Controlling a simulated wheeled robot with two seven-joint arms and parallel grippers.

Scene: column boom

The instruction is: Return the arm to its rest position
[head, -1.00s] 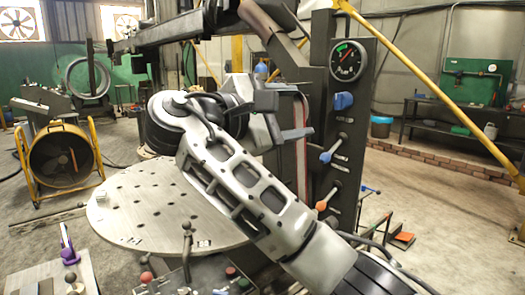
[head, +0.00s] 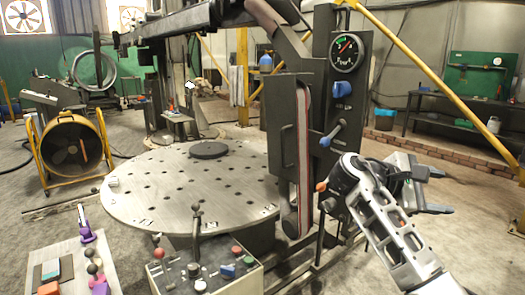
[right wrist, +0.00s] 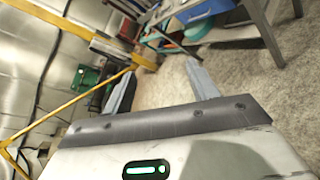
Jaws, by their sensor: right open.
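My right arm comes in from the lower right of the head view. Its gripper (head: 440,190) is at the right, clear of the panel with the gauge, and points to the right. In the right wrist view the two fingers of this gripper (right wrist: 160,90) stand wide apart with nothing between them, above bare floor. My left gripper is not in view.
A round perforated table (head: 150,185) stands at the middle left, with a dark disc (head: 208,150) on it. A column panel with a gauge (head: 347,52) and levers is left of my right arm. A control box (head: 205,272) is in front. A yellow brace (head: 440,90) slants behind the gripper.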

